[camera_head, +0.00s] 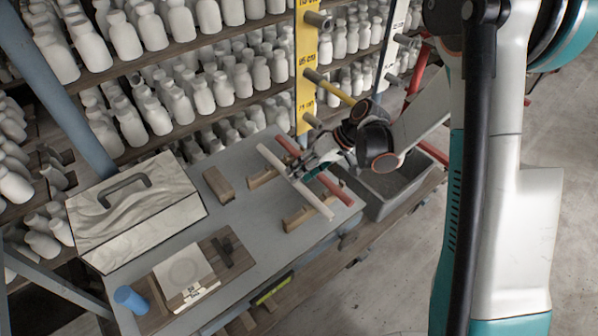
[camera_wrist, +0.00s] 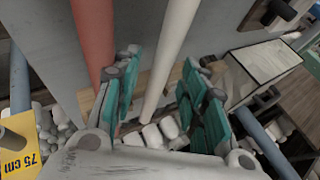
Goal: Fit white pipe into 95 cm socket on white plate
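The white pipe (camera_head: 312,199) lies across wooden rests on the grey worktop, beside a parallel red pipe (camera_head: 335,188). My gripper (camera_head: 299,170) is over the middle of the white pipe. In the wrist view, my gripper (camera_wrist: 160,68) is open, with the white pipe (camera_wrist: 174,42) running between its fingers and gaps showing on both sides. The red pipe (camera_wrist: 94,40) passes just outside the left finger. The white plate (camera_head: 393,45) stands upright at the shelf front, upper right, with stub sockets; its labels are too small to read.
A yellow plate (camera_head: 306,45) with stub sockets and a yellow pipe (camera_head: 333,90) stands left of the white plate. A grey bin (camera_head: 385,200) is right of the rests. A handled box (camera_head: 135,215), a board and a blue cup (camera_head: 130,300) occupy the worktop's left. Shelves hold many white bottles.

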